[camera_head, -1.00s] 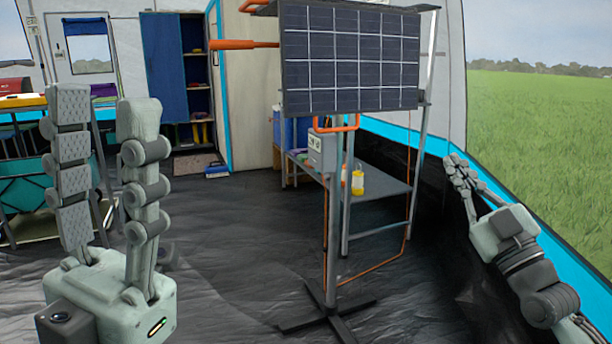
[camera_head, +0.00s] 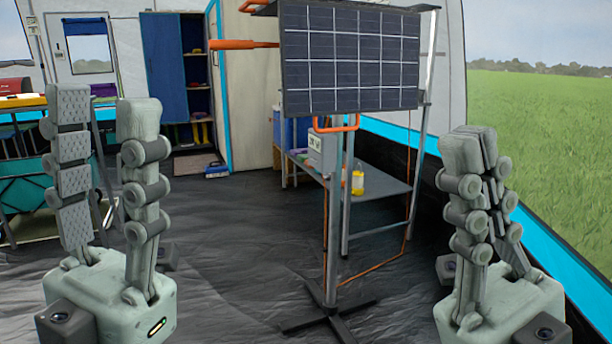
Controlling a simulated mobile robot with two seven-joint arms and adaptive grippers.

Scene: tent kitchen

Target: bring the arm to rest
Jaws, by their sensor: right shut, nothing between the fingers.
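My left gripper (camera_head: 105,112) stands upright at the left of the head view, its two fingers apart with a clear gap between them and nothing in it. My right gripper (camera_head: 472,140) stands upright at the right, its fingers together and nothing seen between them. Both grippers point up and touch nothing that I can see. The rest of both arms is mostly out of view below.
A solar panel (camera_head: 350,58) on a pole with a dark cross-shaped foot (camera_head: 328,312) stands between my grippers. Behind it is a grey metal table (camera_head: 375,186) with a yellow lantern (camera_head: 357,181). An open blue cabinet (camera_head: 165,65) stands at the back. The dark floor (camera_head: 235,240) left of the pole is clear.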

